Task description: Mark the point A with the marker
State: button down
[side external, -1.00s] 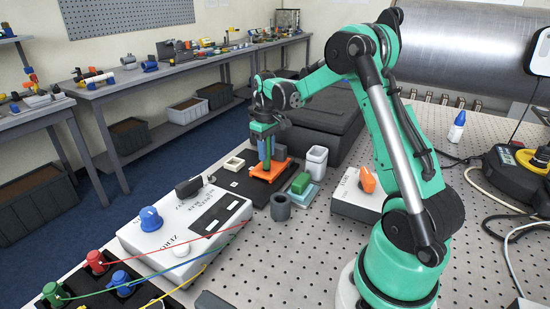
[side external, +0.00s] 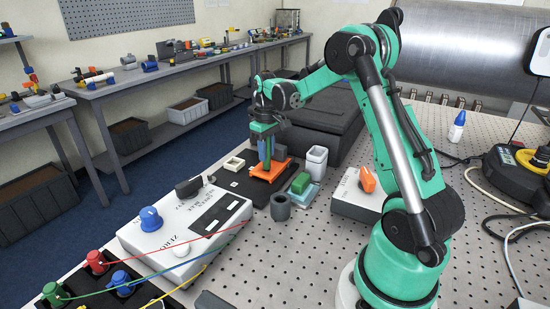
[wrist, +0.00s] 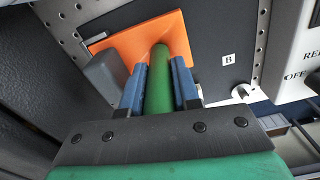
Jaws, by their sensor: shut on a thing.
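My gripper (side external: 265,148) is shut on a green cylinder, which I take to be the marker (wrist: 158,85). In the wrist view, the blue fingers (wrist: 160,88) press on both sides of it. Its far end is over or against an orange piece (wrist: 118,43) on the black board (wrist: 222,30); I cannot tell whether it touches. The orange piece also shows below my gripper in the side view (side external: 282,166). A white label with the letter B (wrist: 228,59) is on the board, right of the marker. No label A is readable in either view.
A grey block (wrist: 106,76) stands left of the fingers in the wrist view. In the side view, a green block (side external: 300,183), a grey ring (side external: 280,207) and a white cup (side external: 316,163) stand close by on the right. A white control box (side external: 180,235) is front left.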

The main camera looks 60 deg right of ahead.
jog(key=shift+r, duration=3.45)
